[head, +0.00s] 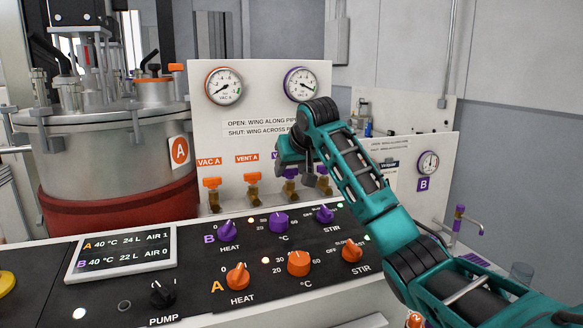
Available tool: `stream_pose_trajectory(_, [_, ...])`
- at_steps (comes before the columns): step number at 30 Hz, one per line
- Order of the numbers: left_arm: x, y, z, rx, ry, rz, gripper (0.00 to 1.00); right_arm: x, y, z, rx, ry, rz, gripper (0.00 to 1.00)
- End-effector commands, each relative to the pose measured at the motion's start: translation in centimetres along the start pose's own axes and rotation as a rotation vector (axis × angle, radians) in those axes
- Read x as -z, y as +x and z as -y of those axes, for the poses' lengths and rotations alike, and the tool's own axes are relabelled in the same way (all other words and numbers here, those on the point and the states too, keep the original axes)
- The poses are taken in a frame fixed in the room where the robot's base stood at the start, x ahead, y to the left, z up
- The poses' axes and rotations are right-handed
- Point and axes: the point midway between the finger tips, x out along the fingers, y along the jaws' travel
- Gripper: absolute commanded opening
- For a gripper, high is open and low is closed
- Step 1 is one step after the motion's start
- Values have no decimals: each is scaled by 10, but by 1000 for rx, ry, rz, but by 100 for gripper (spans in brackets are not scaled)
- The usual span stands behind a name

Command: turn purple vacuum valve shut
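Two purple valves stand low on the white panel, partly behind my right gripper. The left one, under a purple label starting with V, is the purple vacuum valve (290,175); its brass body shows below, but its wing is too covered to read its angle. My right gripper (307,178) is in front of the purple valves, its fingers pointing down beside the vacuum valve. I cannot tell whether it touches the wing or whether its fingers are closed. The purple-rimmed gauge (300,84) is above. My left gripper is not in view.
Orange VAC A (212,184) and VENT A (252,179) valves stand to the left. The black control console (190,290) with purple and orange knobs lies in front. A steel vessel (110,160) marked A stands left. A purple-handled tap (457,220) is at right.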

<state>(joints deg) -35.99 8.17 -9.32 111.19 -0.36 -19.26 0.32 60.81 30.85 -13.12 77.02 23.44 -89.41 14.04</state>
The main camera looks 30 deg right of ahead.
Motion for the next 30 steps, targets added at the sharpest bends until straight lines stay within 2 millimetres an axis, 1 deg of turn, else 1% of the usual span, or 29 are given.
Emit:
stream_pose_trajectory(1, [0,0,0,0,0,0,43,0,0,0,0,0,0,56])
stream_pose_trajectory(5, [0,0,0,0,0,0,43,0,0,0,0,0,0,68])
stream_pose_trajectory(13, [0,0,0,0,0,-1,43,0,-2,0,0,1,0,69])
stream_pose_trajectory(16, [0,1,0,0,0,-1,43,1,-9,0,0,1,-2,69])
stream_pose_trajectory(20, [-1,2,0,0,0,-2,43,1,-31,0,1,0,-5,69])
stream_pose_trajectory(27, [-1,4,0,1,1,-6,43,1,-85,0,0,0,-6,69])
stream_pose_trajectory(30, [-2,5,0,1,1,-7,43,1,-104,0,1,0,-4,69])
